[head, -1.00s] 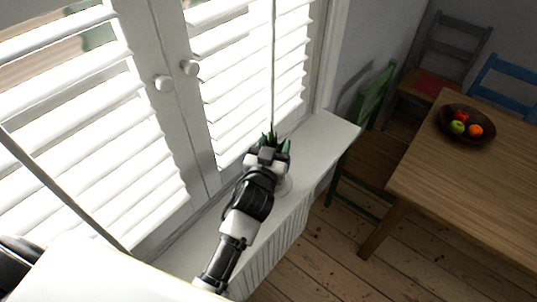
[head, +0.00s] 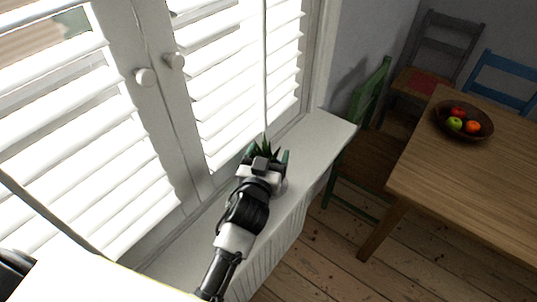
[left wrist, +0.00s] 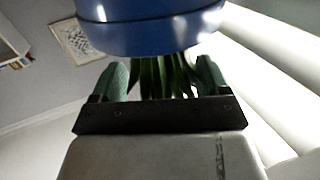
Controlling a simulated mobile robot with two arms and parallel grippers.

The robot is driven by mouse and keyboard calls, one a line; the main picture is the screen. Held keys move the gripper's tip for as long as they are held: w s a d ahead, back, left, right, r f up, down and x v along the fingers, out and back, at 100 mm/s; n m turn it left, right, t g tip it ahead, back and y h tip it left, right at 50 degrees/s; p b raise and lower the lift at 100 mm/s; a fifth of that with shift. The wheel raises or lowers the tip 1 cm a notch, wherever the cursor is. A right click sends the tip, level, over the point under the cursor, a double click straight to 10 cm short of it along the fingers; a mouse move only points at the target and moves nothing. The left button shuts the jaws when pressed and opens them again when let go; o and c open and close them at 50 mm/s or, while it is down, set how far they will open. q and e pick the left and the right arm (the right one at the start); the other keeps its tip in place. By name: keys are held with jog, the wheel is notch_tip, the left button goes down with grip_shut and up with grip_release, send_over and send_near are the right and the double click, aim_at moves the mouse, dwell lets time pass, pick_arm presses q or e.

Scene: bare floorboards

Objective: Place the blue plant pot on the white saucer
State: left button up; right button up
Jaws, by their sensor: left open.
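The blue plant pot (left wrist: 150,28) fills the top of the left wrist view, and its green leaves (left wrist: 165,76) hang below it in that picture. In the head view the leaf tips (head: 264,147) show just beyond my left gripper (head: 267,157), and the pot is hidden behind it. My left gripper is open; its green-padded fingers (left wrist: 162,78) stand on either side of the leaves, next to the pot. Whether they touch the pot cannot be told. A pale rounded edge (head: 282,188) beside the gripper on the sill may be the white saucer, mostly hidden. My right gripper is not in view.
The white window sill (head: 322,140) runs along shuttered windows (head: 235,90), with a radiator below. Its far end is clear. A green chair (head: 365,120) and a wooden table (head: 470,180) with a fruit bowl (head: 464,121) stand to the right.

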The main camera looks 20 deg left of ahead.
pick_arm(q)
jog(key=s+b, duration=0.1)
jog(key=s, duration=0.6)
jog(key=shift+s+d+b, duration=0.2)
jog(key=shift+b, duration=0.2)
